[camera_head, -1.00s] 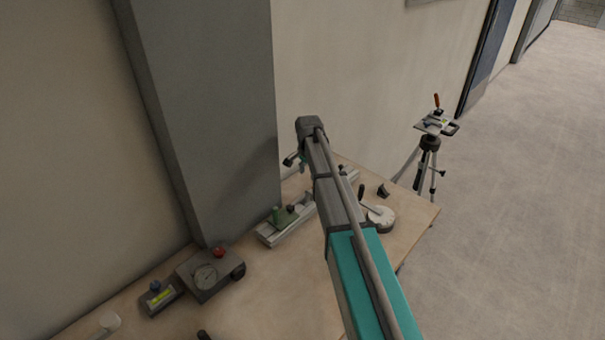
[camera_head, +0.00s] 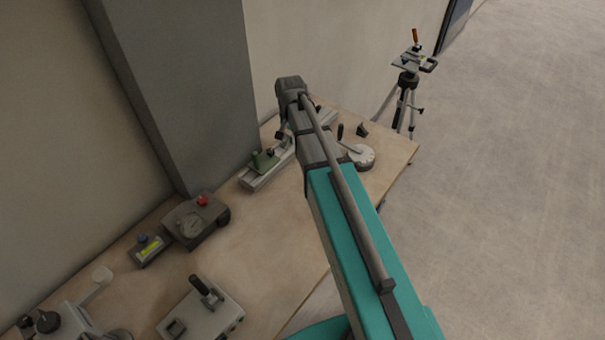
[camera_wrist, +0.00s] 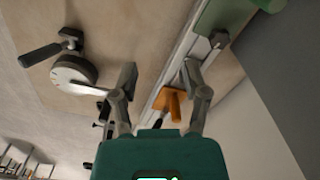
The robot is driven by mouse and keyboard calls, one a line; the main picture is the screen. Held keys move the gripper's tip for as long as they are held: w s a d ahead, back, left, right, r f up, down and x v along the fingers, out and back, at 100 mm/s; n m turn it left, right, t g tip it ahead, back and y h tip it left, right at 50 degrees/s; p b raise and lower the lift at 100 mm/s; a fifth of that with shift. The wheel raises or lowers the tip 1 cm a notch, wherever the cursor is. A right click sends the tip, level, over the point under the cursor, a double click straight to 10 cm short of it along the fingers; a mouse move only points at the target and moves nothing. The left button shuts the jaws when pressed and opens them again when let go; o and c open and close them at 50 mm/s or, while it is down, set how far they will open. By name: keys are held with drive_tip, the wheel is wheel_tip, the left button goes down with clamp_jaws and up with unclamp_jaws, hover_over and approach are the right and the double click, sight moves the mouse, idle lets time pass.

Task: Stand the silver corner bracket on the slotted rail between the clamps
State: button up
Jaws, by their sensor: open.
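The slotted rail (camera_head: 262,174) lies on the workbench near the wall, partly hidden behind my arm in the head view. In the wrist view the rail (camera_wrist: 178,66) runs diagonally past my gripper. A green clamp (camera_head: 265,159) sits on its near end; it also shows at the top of the wrist view (camera_wrist: 222,16). An orange clamp-like block (camera_wrist: 172,103) sits by the rail near the right finger. My gripper (camera_wrist: 158,76) is open, with nothing seen between its fingers. I cannot make out the silver corner bracket; a small dark angled piece (camera_head: 362,129) lies on the bench.
A white round dial with a dark lever (camera_head: 359,156) stands right of the rail. A grey gauge box with a red knob (camera_head: 200,220) and a box with a black handle (camera_head: 202,308) stand nearer. A tripod (camera_head: 406,85) is beyond the bench (camera_head: 270,240). A grey pillar (camera_head: 185,90) rises behind.

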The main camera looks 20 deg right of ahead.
drive_tip(key=s+n, duration=0.6)
drive_tip(key=s, duration=1.1)
drive_tip(key=shift+a, duration=0.45)
idle(0.3)
